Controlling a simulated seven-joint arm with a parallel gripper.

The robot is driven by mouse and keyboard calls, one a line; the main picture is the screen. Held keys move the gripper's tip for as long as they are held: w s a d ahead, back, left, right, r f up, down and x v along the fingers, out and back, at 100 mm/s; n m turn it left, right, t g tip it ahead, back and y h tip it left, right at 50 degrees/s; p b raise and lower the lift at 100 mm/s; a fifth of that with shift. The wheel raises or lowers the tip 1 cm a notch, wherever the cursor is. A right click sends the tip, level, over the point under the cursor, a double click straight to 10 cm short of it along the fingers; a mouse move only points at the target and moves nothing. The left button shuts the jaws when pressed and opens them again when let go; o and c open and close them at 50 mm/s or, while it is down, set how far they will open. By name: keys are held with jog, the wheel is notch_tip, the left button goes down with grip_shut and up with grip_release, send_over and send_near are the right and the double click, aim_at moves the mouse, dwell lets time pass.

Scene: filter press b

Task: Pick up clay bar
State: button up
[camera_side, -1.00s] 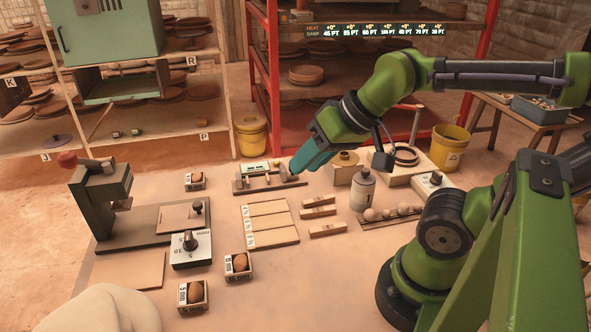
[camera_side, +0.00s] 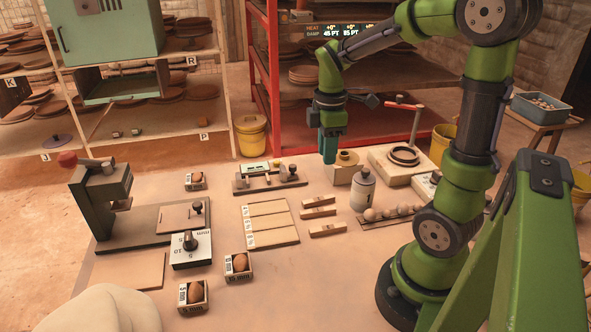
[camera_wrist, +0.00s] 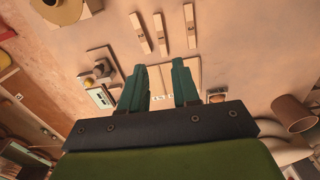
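Three pale bars with small dark marks, seemingly the clay bars, lie apart on the table: a far bar (camera_side: 318,200), a middle bar (camera_side: 319,212) and a near bar (camera_side: 328,229). In the wrist view they show at the top, beyond the fingertips: one bar (camera_wrist: 140,33), another bar (camera_wrist: 160,33) and a third bar (camera_wrist: 190,25). My gripper (camera_side: 328,155) points down, above and behind the bars, clear of the table. In the wrist view my gripper (camera_wrist: 165,85) has its two teal fingers apart, with nothing between them.
A slotted board (camera_side: 270,223) lies left of the bars. A grey bottle (camera_side: 363,190) stands to their right, beside a row of clay balls (camera_side: 385,213). A small fixture (camera_side: 270,178) is at the back. A press (camera_side: 102,200) and several boxed balls stand left and in front.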

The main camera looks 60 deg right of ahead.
send_over(322, 209)
jog(key=f, duration=1)
jog(key=shift+s+f, duration=0.2)
jog(key=shift+f, duration=0.2)
jog(key=shift+w+f, duration=0.2)
jog(key=shift+f, duration=2.8)
jog(key=shift+c, duration=0.3)
grip_shut()
